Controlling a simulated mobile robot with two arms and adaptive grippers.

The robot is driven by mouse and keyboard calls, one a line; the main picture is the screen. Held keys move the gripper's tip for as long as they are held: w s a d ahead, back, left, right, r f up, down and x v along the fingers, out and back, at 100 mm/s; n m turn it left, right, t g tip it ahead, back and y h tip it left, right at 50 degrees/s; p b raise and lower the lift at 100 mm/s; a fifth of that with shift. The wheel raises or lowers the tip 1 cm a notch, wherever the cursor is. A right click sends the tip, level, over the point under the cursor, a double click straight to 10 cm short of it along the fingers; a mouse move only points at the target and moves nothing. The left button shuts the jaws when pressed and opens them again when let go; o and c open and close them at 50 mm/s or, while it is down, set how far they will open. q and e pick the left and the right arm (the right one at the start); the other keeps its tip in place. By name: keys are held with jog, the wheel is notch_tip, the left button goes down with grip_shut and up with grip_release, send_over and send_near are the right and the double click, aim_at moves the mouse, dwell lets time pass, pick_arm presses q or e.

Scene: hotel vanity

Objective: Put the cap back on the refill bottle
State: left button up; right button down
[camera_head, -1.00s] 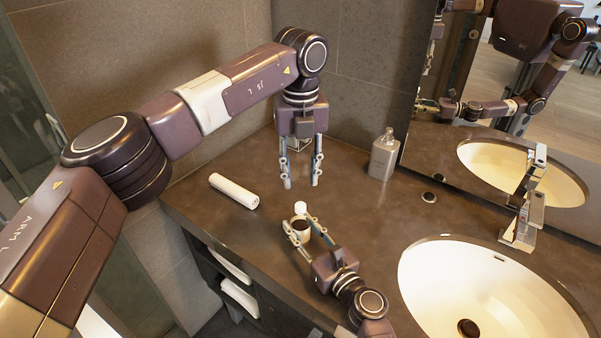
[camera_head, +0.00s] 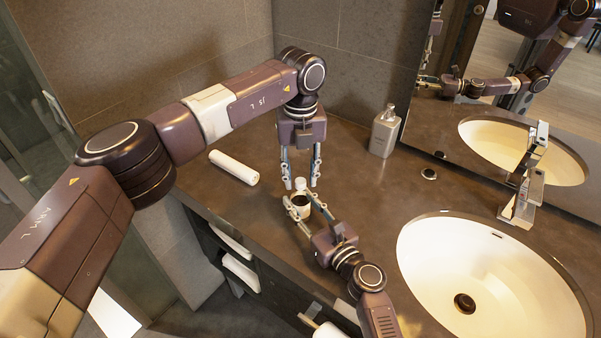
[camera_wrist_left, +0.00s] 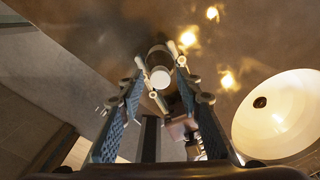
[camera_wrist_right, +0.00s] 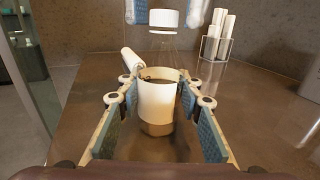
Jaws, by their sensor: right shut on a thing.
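The refill bottle (camera_wrist_right: 157,103) stands upright, clear with a white label and brown contents low down. It also shows in the head view (camera_head: 301,206). My right gripper (camera_wrist_right: 157,88) is shut on it, one finger on each side. The white cap (camera_wrist_right: 167,19) is at the top of the bottle's clear neck; I cannot tell whether it is seated. It also shows in the left wrist view (camera_wrist_left: 160,77). My left gripper (camera_head: 300,184) points down from above, its fingers apart on either side of the cap, with gaps showing in the right wrist view.
A white roll (camera_head: 234,167) lies on the counter to the left. A soap dispenser (camera_head: 383,134) stands at the back, near the mirror. The sink basin (camera_head: 480,270) and tap (camera_head: 525,190) are on the right. A holder with white rolls (camera_wrist_right: 215,44) stands at the back.

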pick_arm(q)
grip_shut()
jog(key=m, duration=0.5)
jog(key=shift+m, duration=0.3)
jog(key=m, duration=0.6)
jog(key=shift+o, duration=0.8)
grip_release()
notch_tip(320, 180, up, 12)
